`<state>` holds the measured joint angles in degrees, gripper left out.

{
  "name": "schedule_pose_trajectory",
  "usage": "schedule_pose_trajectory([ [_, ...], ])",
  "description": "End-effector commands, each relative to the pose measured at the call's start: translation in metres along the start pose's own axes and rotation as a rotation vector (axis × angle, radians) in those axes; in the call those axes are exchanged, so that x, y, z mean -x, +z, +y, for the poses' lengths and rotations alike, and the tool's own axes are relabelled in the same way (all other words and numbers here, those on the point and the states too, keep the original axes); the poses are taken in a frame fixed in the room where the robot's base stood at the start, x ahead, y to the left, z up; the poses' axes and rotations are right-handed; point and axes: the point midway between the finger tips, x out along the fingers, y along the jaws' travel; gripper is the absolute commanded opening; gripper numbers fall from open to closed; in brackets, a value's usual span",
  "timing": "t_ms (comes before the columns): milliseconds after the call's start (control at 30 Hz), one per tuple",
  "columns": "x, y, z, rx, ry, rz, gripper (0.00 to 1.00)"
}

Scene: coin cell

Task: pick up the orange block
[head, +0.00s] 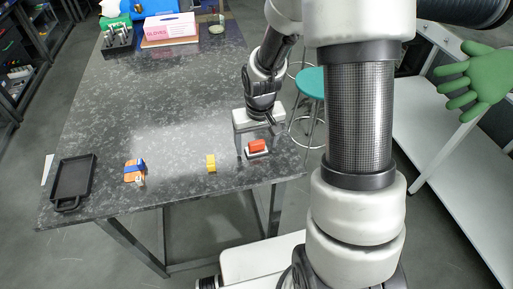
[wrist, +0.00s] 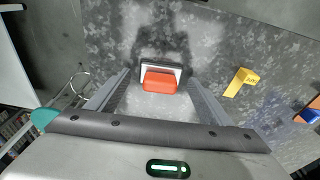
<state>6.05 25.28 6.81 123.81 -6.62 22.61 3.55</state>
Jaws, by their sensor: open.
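The orange block (head: 257,145) rests on a small grey-and-white base near the right edge of the dark speckled table (head: 150,95). In the wrist view the orange block (wrist: 160,80) lies between my two fingers, with clear space on both sides. My gripper (wrist: 158,88) is open and empty. In the head view my gripper (head: 253,148) is at the table's right side, with its fingers pointing down around the block. The fingertips show no contact with the block.
A yellow block (head: 211,163) stands left of my gripper. Farther left are an orange-and-blue item (head: 134,170) and a black tray (head: 72,180). A gloves box (head: 170,27) and a black rack (head: 118,36) stand at the back. A teal stool (head: 311,83) is beside the table.

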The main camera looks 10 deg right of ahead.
Motion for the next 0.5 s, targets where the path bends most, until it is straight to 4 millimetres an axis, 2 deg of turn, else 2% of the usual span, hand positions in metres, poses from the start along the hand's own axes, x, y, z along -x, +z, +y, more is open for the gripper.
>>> schedule_pose_trajectory([
  [67, 0.0002, -0.0001, 0.0, 0.0, 0.0, 0.0, 0.7],
  [300, 0.0004, -0.0001, 0.0001, 0.0, 0.0, 0.0, 0.3],
  [333, 0.0005, -0.0001, 0.0001, 0.0, 0.0, 0.0, 0.26],
  [500, 0.0008, -0.0004, 0.0001, 0.0, 0.0, 0.001, 0.26],
])
